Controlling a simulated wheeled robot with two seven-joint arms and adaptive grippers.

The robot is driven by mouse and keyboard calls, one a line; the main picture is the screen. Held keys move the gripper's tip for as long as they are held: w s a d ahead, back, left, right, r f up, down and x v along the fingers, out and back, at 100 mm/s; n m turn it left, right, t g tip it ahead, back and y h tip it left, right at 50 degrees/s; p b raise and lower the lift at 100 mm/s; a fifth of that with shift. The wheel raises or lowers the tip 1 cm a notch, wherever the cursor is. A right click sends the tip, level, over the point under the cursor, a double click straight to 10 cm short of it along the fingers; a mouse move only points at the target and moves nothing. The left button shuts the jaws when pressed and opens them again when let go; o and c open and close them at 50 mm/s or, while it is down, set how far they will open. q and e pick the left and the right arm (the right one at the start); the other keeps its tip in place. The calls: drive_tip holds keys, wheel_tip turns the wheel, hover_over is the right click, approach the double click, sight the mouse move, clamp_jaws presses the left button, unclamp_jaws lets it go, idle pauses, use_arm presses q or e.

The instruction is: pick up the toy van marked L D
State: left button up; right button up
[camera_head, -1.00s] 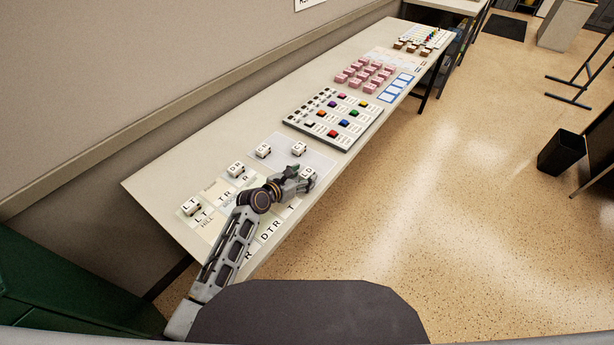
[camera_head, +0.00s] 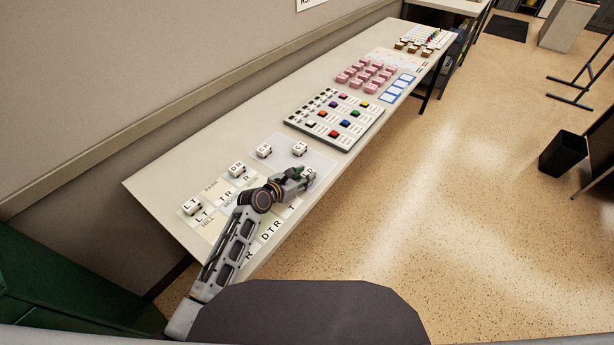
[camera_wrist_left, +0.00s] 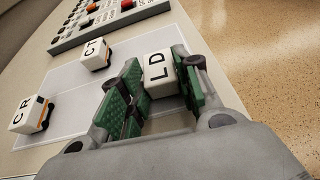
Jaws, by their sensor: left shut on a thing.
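The white toy van marked L D (camera_wrist_left: 160,75) sits between the green pads of my left gripper (camera_wrist_left: 156,92) in the left wrist view. The left gripper is shut on it, with the pads on either side. In the head view my left gripper (camera_head: 302,174) is at the front edge of the grey mat (camera_head: 317,160), and it mostly hides the van. Vans marked C T (camera_wrist_left: 95,54) and C R (camera_wrist_left: 31,114) stand on the mat, apart from the gripper. My right gripper is not in view.
A van marked L T (camera_head: 191,206) and one marked D R (camera_head: 237,170) stand on the lettered sheet. A board of coloured blocks (camera_head: 337,118) lies farther along the table, then pink blocks (camera_head: 366,73). A dark bin (camera_head: 563,154) stands on the floor at right.

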use_arm(q)
drive_tip(key=shift+r, duration=0.1)
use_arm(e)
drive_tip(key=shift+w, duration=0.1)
use_arm(q)
drive_tip(key=shift+r, duration=0.5)
wheel_tip(320, 180, up, 9)
drive_tip(key=p, duration=0.1)
drive_tip(key=shift+p, duration=0.3)
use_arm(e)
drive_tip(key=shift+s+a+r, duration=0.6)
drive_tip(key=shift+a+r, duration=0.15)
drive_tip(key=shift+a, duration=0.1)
use_arm(q)
drive_tip(key=shift+f, duration=0.1)
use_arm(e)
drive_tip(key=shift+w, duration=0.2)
